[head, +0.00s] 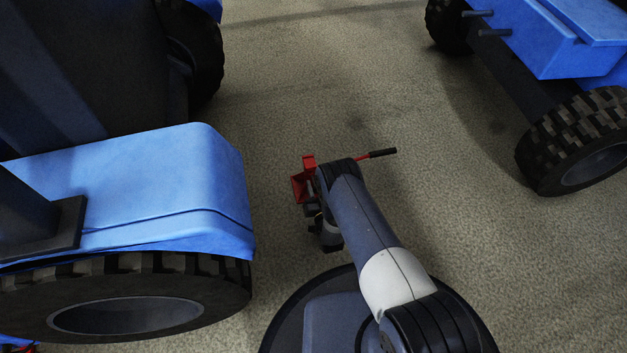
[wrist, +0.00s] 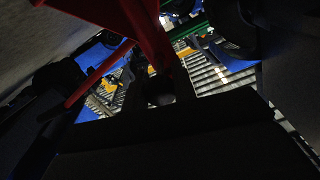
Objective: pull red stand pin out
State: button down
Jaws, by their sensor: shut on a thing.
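A red stand (head: 301,184) is just left of the end of my arm in the head view, over the floor between two blue vehicles. A thin red rod with a black grip (head: 383,153) sticks out to the right behind my wrist. In the wrist view a red upright (wrist: 148,25) comes down from the top, and a thinner red bar (wrist: 98,75) slants to its left. My gripper (wrist: 160,92) is dark against the foot of the red upright and is shut on the red stand pin. The pin itself is hidden in shadow between the jaws.
A blue vehicle (head: 180,185) with a large black tyre (head: 130,305) stands close on the left. Another blue vehicle (head: 560,45) stands at the upper right, its tyre (head: 580,140) nearest me. The carpet-like floor (head: 340,80) between them is clear.

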jog(key=c, duration=1.2)
grip_release()
jog(key=shift+o, duration=0.2)
jog(key=p+v, duration=0.3)
jog(key=v, duration=0.4)
jog(key=shift+s, duration=0.25)
